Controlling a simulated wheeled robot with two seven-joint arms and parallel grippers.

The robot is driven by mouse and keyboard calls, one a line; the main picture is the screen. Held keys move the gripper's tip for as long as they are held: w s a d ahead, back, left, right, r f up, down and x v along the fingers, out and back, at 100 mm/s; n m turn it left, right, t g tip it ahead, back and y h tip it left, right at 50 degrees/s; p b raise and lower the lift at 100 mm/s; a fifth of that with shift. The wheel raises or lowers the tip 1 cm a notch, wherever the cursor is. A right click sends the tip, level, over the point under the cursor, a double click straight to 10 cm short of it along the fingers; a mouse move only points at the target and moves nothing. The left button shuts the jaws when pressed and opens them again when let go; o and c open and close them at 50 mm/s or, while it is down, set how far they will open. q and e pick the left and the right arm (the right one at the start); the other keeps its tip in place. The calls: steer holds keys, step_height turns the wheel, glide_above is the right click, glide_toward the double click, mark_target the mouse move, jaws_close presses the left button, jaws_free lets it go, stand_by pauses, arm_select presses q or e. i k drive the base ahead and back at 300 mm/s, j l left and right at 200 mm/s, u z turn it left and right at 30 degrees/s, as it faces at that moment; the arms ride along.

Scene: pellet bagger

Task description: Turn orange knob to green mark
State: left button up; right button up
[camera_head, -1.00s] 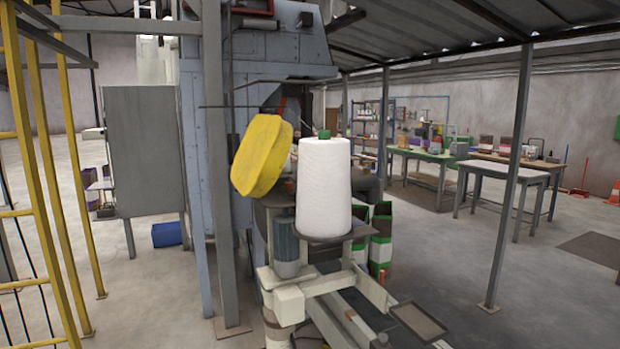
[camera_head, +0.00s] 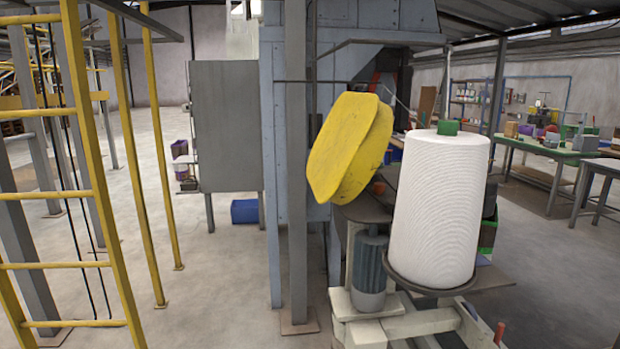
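I cannot make out an orange knob or its green mark in the head view. A small orange-red upright piece (camera_head: 499,332) shows at the bottom right on the machine frame; I cannot tell what it is. The blue-grey bagger machine (camera_head: 345,35) stands in the middle, with a grey cabinet (camera_head: 225,125) to its left. Neither of my grippers is in view.
A large white thread cone (camera_head: 438,210) with a green top stands on a round plate, beside a yellow cover (camera_head: 345,148) and a grey motor (camera_head: 370,270). A yellow ladder frame (camera_head: 95,150) rises at left. Floor is open between ladder and machine.

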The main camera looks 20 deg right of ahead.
mark_target(378, 187)
steer(key=i+l+u, duration=0.15)
steer(key=l+u, duration=0.3)
steer(key=i+l+u, duration=0.1)
steer(key=l+u, duration=0.15)
steer(key=u, duration=0.15)
